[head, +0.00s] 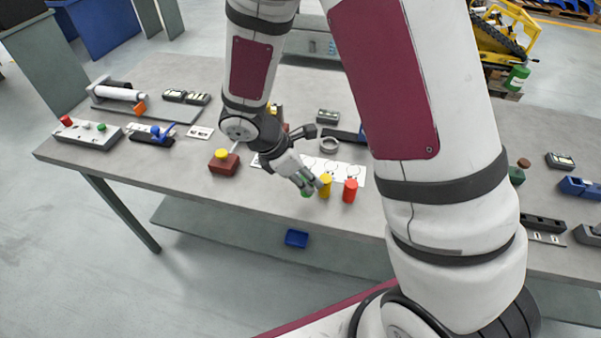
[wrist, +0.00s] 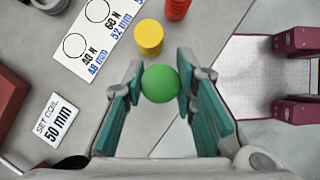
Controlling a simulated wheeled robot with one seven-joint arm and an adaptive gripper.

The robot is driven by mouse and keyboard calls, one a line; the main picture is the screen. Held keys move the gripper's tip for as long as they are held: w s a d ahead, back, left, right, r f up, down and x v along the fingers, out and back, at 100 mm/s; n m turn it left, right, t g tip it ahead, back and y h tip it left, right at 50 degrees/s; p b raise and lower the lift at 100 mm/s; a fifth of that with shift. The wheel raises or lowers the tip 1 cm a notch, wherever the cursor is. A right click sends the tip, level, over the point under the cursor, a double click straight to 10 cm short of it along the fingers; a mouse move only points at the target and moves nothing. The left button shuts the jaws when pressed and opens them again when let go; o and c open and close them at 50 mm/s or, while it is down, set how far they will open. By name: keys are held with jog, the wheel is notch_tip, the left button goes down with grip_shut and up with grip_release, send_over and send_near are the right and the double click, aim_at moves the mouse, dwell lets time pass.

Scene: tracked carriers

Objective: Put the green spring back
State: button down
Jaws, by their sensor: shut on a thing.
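The green spring (wrist: 160,84) shows end-on between the teal finger pads of my gripper (wrist: 163,98) in the wrist view. In the head view my gripper (head: 307,182) is shut on the green spring (head: 306,194), which is partly hidden by the fingers near the table's front edge. I cannot tell whether it touches the table. The yellow spring (head: 325,187) and the red spring (head: 350,190) stand upright to its right. Behind them lies a white card (wrist: 100,28) with printed circles and labels, including "40 N 48 mm".
A dark red block with a yellow button (head: 222,162) stands left of my gripper on the grey table (head: 130,165). A white ring (head: 330,145) lies behind the springs. A blue bin (head: 297,238) sits below the table's front edge. Fixtures crowd the table's left end.

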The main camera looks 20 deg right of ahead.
jog(key=w, duration=0.4)
jog(key=shift+w+f, duration=0.1)
jog(key=shift+f, duration=0.1)
jog(key=shift+w+d+f+p, duration=0.1)
jog(key=shift+w+f+p, duration=0.1)
jog(key=shift+f, duration=0.7)
jog(key=shift+w+f+p, duration=0.15)
jog(key=shift+f, duration=0.7)
jog(key=shift+f, duration=0.2)
jog(key=c, duration=1.3)
grip_release()
jog(key=shift+r, duration=0.1)
